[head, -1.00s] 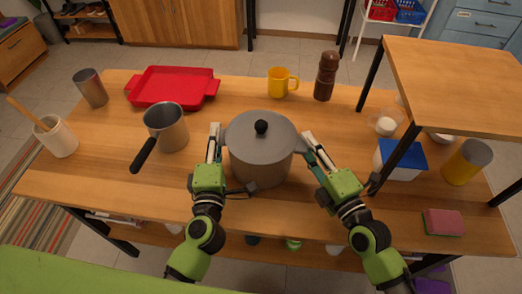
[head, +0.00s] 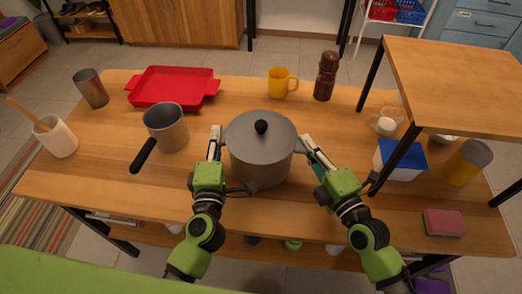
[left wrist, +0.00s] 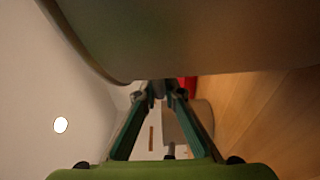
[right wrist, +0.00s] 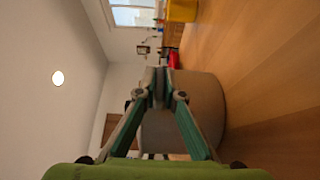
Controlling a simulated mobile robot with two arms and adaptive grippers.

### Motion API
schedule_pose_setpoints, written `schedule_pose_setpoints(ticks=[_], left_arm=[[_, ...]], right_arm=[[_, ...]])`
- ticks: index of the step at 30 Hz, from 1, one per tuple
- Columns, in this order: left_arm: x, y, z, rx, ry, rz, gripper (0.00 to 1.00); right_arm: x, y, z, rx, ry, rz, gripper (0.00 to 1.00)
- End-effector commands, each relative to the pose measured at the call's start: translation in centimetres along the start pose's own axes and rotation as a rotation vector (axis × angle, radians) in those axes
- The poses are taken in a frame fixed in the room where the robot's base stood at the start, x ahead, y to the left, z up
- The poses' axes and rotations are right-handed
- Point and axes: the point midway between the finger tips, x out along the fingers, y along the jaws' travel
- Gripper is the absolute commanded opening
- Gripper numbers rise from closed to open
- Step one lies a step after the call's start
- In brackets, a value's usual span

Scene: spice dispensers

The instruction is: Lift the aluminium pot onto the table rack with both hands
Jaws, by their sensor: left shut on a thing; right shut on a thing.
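The grey aluminium pot (head: 260,158), lidded with a black knob, stands upright at the front middle of the table. My left gripper (head: 216,131) is shut on the handle at its left side. My right gripper (head: 304,141) is shut on the handle at its right side. The fingers hide most of both handles. The pot wall fills the top of the left wrist view (left wrist: 200,35) and shows behind the fingers in the right wrist view (right wrist: 207,100). The table rack (head: 460,80), a wooden top on black legs, stands at the table's right.
A saucepan (head: 172,133) is left of the pot, with a red tray (head: 172,88) behind. A yellow mug (head: 278,84) and brown mill (head: 326,76) stand at the back. The rack top is bare.

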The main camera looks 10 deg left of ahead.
Motion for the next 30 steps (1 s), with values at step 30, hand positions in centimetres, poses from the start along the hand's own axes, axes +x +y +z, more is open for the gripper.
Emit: schedule_pose_setpoints(ticks=[30], left_arm=[[0.1,5.3,0.0,0.000,0.000,0.006,0.00]], right_arm=[[0.1,5.4,0.1,0.000,-0.003,0.009,0.00]])
